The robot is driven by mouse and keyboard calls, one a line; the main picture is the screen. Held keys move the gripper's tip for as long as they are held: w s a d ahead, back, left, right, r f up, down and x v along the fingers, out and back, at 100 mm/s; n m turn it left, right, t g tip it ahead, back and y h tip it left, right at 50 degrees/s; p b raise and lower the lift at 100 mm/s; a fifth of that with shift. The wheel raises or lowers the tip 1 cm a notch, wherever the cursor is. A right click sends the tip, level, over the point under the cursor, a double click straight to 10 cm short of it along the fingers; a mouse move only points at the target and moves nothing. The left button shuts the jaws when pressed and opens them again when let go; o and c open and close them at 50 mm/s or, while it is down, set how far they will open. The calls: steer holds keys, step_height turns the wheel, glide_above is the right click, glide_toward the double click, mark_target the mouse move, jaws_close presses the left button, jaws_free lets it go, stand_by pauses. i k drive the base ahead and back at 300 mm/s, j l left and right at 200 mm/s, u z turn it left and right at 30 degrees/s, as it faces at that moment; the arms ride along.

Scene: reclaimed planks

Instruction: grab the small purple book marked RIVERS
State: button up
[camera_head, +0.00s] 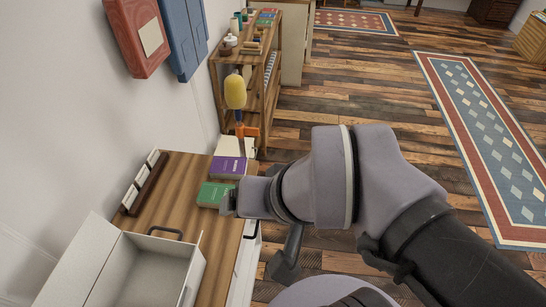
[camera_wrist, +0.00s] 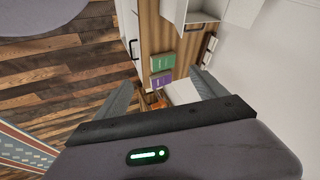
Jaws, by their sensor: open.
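A small purple book (camera_head: 228,167) lies flat on the wooden cabinet top, beyond a green book (camera_head: 212,194). Its lettering is too small to read. In the wrist view the purple book (camera_wrist: 161,79) shows between my fingers, with the green book (camera_wrist: 160,61) just above it in the picture. My gripper (camera_wrist: 162,90) is open with nothing between its fingers. In the head view my wrist and arm come in from the right, and the gripper (camera_head: 229,202) end is beside the green book. It appears to be above the cabinet's edge; the exact height is unclear.
An open white box (camera_head: 150,270) stands at the near end of the cabinet top (camera_head: 190,172). A dark rack with white cards (camera_head: 145,182) is by the wall. A yellow-headed duster (camera_head: 235,92) and an orange object stand beyond the purple book. Wooden shelves (camera_head: 255,75) are behind.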

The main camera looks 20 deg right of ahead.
mark_target(227, 168)
steer(key=i+l+u, duration=0.45)
steer(key=l, duration=0.2)
steer(key=i+l+u, duration=0.2)
steer(key=l, duration=0.15)
steer(key=i+l+u, duration=0.1)
steer(key=l+u, duration=0.15)
steer(key=i+l+u, duration=0.2)
steer(key=l, duration=0.3)
steer(key=l+u, duration=0.25)
steer(key=l, duration=0.2)
